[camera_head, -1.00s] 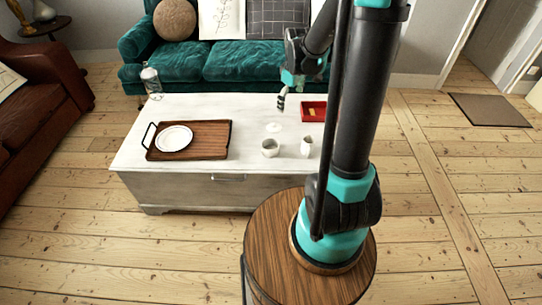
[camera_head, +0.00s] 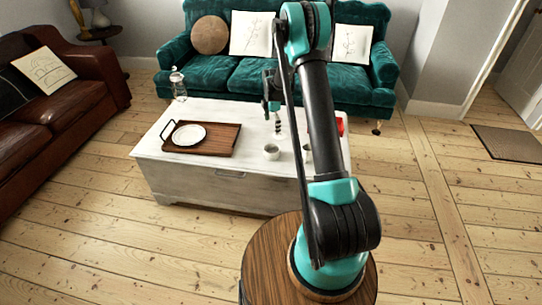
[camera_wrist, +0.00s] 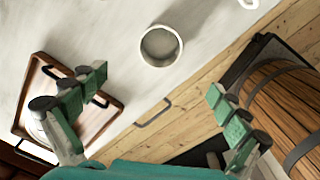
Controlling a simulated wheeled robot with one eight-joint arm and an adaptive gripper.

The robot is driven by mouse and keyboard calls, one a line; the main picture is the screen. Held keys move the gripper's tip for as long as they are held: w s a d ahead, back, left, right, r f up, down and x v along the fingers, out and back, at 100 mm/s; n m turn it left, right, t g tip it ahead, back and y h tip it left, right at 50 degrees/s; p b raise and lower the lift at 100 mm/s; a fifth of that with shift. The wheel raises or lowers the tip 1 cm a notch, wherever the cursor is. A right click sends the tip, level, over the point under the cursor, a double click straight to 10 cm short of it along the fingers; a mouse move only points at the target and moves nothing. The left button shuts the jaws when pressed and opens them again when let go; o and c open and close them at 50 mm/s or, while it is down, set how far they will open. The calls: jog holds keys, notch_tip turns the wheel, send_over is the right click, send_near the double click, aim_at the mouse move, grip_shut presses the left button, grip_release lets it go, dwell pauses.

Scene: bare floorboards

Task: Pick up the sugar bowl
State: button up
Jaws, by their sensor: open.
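The sugar bowl, a small white round open cup (camera_head: 271,152), stands upright on the white chest near its front edge. In the wrist view the bowl (camera_wrist: 161,46) shows from above at the top middle and looks empty. My gripper (camera_head: 278,126) is above the chest, pointing down, behind the bowl in the head view. In the wrist view its two fingers (camera_wrist: 158,88) are spread wide with nothing between them, and the bowl lies beyond their tips, apart from them.
The white chest (camera_head: 185,184) bears a brown wooden tray (camera_head: 219,147) with a white plate (camera_head: 189,134) at left. A glass bottle (camera_head: 179,86) stands at the back left. A small white jug (camera_head: 307,153) and a red tray (camera_head: 340,126) are partly behind my arm.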

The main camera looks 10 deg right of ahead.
aim_at(272, 148)
notch_tip(272, 148, down, 17)
jog(key=shift+r, duration=0.1)
dwell(0.6)
jog(key=shift+c, duration=0.6)
jog(key=c, duration=1.2)
jog(key=shift+r, duration=0.15)
